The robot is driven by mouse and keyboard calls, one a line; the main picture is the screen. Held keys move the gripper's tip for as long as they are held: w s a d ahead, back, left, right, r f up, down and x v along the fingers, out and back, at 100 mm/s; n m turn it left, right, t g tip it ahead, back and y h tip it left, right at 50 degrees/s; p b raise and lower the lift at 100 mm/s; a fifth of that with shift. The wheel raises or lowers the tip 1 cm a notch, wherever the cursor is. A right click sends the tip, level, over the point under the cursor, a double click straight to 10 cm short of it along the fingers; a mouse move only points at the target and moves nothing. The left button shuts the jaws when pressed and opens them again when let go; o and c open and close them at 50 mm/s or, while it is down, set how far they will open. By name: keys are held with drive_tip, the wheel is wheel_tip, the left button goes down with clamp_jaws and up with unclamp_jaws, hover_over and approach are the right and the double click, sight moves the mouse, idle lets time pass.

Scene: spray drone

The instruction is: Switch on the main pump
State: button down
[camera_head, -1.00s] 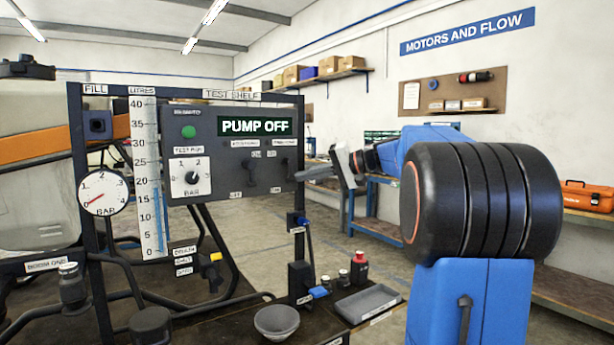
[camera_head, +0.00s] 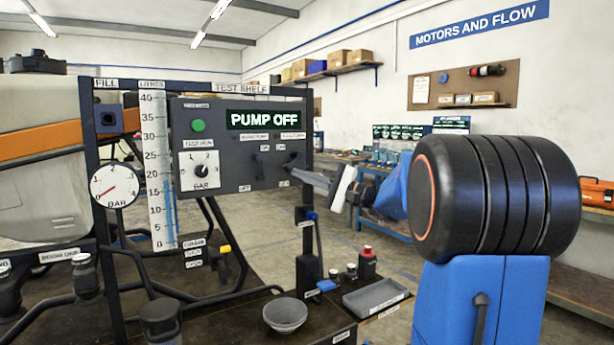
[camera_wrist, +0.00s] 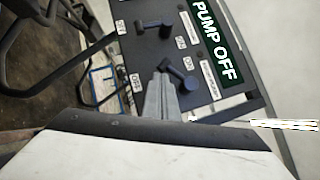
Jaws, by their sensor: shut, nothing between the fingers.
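The dark control panel (camera_head: 225,172) shows PUMP OFF on its green display (camera_head: 262,119), which also shows in the wrist view (camera_wrist: 217,38). Below it are two black lever switches with ON and OFF labels: a left one (camera_wrist: 152,24) and a right one (camera_wrist: 180,76). Their name labels are too small to read. My gripper (camera_head: 299,174) is shut and empty at the panel's lower right, close to the right switch. In the wrist view its fingertips (camera_wrist: 161,78) lie right beside that lever; I cannot tell whether they touch.
A green button (camera_head: 198,126) and a dial (camera_head: 201,170) sit on the panel's left. A gauge (camera_head: 115,187) and litre scale (camera_head: 158,172) stand further left. Below are a grey bowl (camera_head: 285,314), a tray (camera_head: 376,297) and small bottles. The panel frame's post (camera_head: 308,245) stands below my gripper.

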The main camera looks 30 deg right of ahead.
sight(287, 168)
drive_tip(key=m+t, duration=0.1)
drive_tip(key=a+m+t, duration=0.1)
drive_tip(key=m, duration=0.1)
drive_tip(key=a+m+t, duration=0.1)
drive_tip(key=shift+r+m+h, duration=0.3)
drive_tip(key=shift+m+h, duration=0.1)
drive_tip(key=shift+a+r, duration=0.25)
drive_tip(key=shift+a, duration=0.2)
drive_tip(key=shift+a+r, duration=0.1)
drive_tip(key=shift+d+f, duration=0.25)
drive_tip(key=shift+f, duration=0.15)
drive_tip(key=w+f+v, duration=0.1)
drive_tip(key=f+v, duration=0.1)
drive_tip(key=v, duration=1)
drive_tip(key=shift+f, duration=0.3)
drive_tip(key=shift+a, duration=0.2)
